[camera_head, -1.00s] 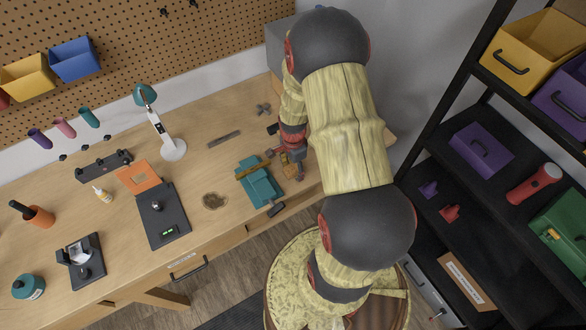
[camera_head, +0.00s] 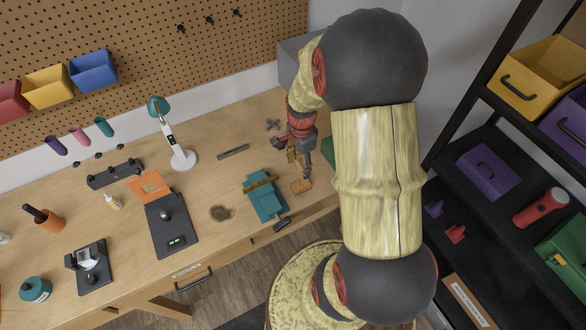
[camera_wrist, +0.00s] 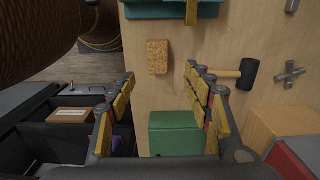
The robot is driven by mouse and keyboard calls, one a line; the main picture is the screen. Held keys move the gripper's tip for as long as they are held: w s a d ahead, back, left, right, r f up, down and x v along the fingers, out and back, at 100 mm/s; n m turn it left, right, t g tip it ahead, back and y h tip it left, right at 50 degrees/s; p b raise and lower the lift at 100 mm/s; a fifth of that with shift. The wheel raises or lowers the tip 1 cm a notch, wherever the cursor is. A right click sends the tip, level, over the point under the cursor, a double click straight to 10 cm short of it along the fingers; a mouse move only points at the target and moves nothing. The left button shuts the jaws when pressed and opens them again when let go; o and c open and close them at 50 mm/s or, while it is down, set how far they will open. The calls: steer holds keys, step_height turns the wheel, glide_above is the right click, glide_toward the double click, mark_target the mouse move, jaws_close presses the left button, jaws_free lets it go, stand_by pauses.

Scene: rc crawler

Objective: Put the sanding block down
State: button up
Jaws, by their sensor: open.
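The sanding block (camera_head: 300,187), a small tan-orange speckled block, lies flat on the wooden workbench just right of the teal vise (camera_head: 266,200). It also shows in the wrist view (camera_wrist: 157,57), near the bench edge and clear of both fingers. My gripper (camera_head: 300,163) is open and empty, above the bench and set back from the block. In the wrist view its yellow-padded fingers (camera_wrist: 160,74) are spread wide, with the block beyond their tips.
A green box (camera_wrist: 175,134) stands on the bench below my fingers. A black-headed mallet (camera_wrist: 248,73) lies beside the right finger, with a metal cross-shaped piece (camera_wrist: 290,73) beyond. A dark shelf rack (camera_head: 470,140) stands at the right.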

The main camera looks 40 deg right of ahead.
steer(key=w+a+r+n+t, duration=0.1)
steer(key=a+r+n, duration=0.45)
steer(key=r, duration=0.35)
steer(key=a+r+n+t, duration=0.1)
steer(key=a+r+n, duration=0.3)
steer(key=a+r, duration=0.3)
steer(key=s+a+r+n+t, duration=0.3)
steer(key=s+a+r+n, duration=0.6)
steer(key=r+n, duration=0.2)
steer(key=shift+s+a+r+t, duration=0.3)
steer(key=shift+s+a+r, duration=0.05)
steer(key=shift+s+r, duration=0.1)
